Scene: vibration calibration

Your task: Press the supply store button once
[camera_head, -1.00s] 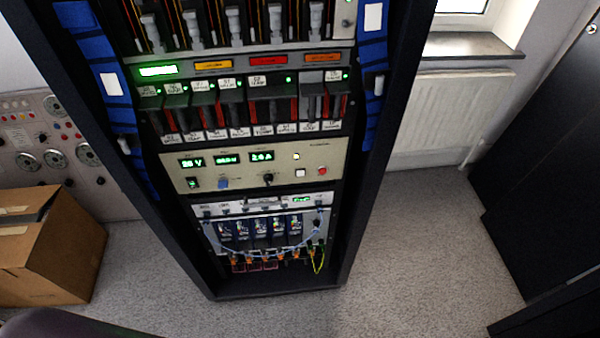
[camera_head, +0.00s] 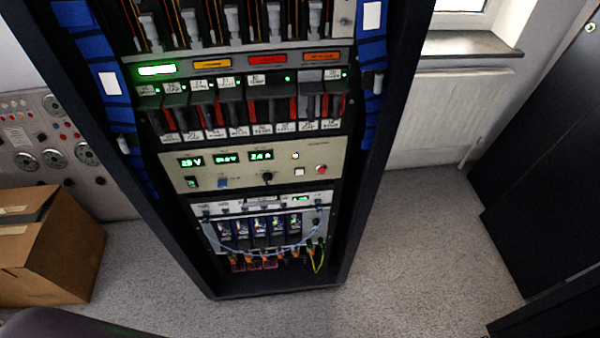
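A beige supply panel (camera_head: 345,158) sits in the middle of the black rack. It has green lit number displays (camera_head: 227,159), a black knob (camera_head: 267,178), a blue button (camera_head: 222,182), a white square button (camera_head: 299,171) and a red round button (camera_head: 321,169). A small lit lamp (camera_head: 295,156) is above the white button. The labels are too small to read, so I cannot tell which one is the store button. Neither of my grippers is in view, and nothing touches the panel.
The rack (camera_head: 398,92) stands on grey carpet (camera_head: 420,250). A cardboard box (camera_head: 50,262) and a wall panel with dials (camera_head: 60,160) are at the left. A radiator (camera_head: 440,115) is behind at the right, and dark furniture (camera_head: 545,170) is at the far right. Open floor lies right of the rack.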

